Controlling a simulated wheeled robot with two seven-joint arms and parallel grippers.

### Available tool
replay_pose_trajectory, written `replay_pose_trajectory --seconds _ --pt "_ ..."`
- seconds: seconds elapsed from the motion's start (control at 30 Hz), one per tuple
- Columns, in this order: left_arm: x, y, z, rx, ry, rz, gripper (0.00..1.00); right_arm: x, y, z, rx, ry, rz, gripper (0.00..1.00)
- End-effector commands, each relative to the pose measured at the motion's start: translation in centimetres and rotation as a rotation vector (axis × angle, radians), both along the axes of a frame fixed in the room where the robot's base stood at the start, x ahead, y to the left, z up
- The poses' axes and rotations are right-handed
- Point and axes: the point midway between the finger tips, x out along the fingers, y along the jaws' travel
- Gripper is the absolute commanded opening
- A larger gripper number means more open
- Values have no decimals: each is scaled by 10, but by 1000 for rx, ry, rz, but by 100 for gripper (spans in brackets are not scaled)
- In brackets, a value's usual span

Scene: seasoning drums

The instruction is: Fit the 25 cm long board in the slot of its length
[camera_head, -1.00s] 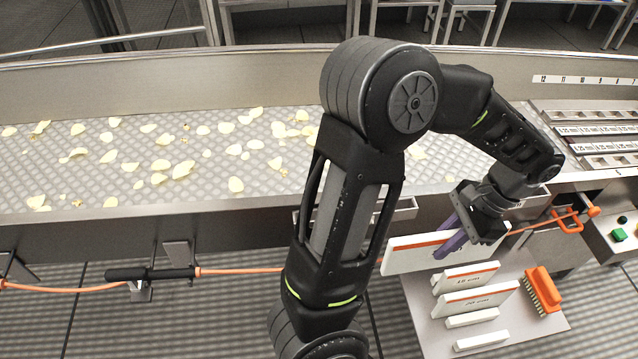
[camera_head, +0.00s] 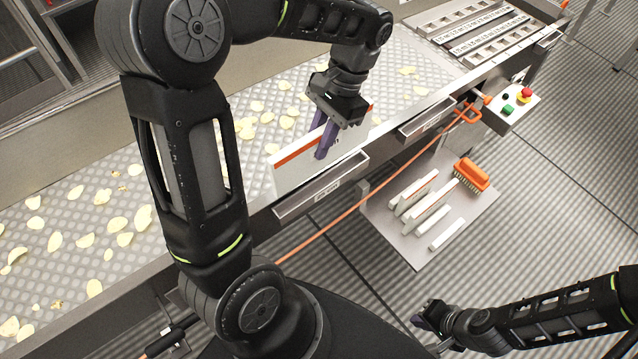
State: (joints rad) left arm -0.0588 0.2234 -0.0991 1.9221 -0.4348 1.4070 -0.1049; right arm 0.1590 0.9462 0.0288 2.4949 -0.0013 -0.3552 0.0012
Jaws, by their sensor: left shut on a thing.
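My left gripper (camera_head: 328,138) is shut on a white board with an orange stripe (camera_head: 291,170). It holds the board upright, lengthwise along the conveyor's near edge. The board appears just behind or above a long metal slot (camera_head: 345,174) with a small label on its front. A shorter labelled slot (camera_head: 440,118) is further right along the same edge. The labels are too small to read, and I cannot tell whether the board touches the slot. The gripper hides part of the board. My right gripper (camera_head: 422,318) is low at the right; its fingers are unclear.
Several white boards (camera_head: 428,207) and an orange brush (camera_head: 471,174) are on a grey shelf (camera_head: 405,250) below. Chips lie scattered on the conveyor (camera_head: 80,200). An orange cord (camera_head: 340,232) runs below the slots. A button box (camera_head: 513,108) is at the right.

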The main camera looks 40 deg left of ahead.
Motion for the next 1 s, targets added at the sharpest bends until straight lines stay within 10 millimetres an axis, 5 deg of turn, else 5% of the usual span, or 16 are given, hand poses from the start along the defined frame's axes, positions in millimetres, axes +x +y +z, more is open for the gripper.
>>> replay_pose_trajectory --seconds 0.4,0.77,1.0 --pt "-1 0 -58 1 4 1 0 0 0 -5 0 0 1 0" --pt "0 0 -63 0 1 0 0 0 0 -5 0 0 1 0" --pt "-1 0 -92 1 5 0 0 0 0 -4 0 0 1 0"
